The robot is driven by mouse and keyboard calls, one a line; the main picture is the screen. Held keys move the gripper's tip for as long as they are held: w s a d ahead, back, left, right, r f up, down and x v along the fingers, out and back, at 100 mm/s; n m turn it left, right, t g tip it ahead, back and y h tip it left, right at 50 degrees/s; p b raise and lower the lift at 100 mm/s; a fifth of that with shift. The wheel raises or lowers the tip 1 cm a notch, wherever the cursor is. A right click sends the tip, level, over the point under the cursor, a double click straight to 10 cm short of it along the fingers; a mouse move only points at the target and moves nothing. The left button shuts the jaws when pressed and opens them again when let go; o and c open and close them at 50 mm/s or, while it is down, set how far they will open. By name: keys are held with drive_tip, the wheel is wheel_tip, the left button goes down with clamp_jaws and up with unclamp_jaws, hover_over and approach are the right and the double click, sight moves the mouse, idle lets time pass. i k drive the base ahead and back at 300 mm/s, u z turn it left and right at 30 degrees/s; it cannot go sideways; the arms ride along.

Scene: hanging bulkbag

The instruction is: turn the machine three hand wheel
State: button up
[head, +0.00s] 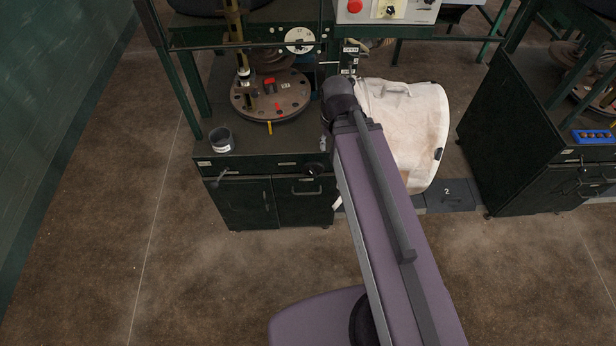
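My arm reaches up from the bottom of the head view and ends in a dark joint beside the machine's right side. My gripper's fingers do not show; the arm hides whatever lies behind it.
A white bulk bag (408,125) hangs just right of my arm. A floor plate marked 2 (450,194) lies below it. A round turntable (271,96) and a dark cup (221,140) are on the near machine. Another dark machine (515,135) stands right. The foreground floor is clear.

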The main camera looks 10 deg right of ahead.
sight(312, 168)
drive_tip(key=u, duration=0.15)
drive_tip(key=k, duration=1.45)
drive_tip(key=z, duration=0.8)
drive_tip(key=i, duration=1)
drive_tip(key=z, duration=0.05)
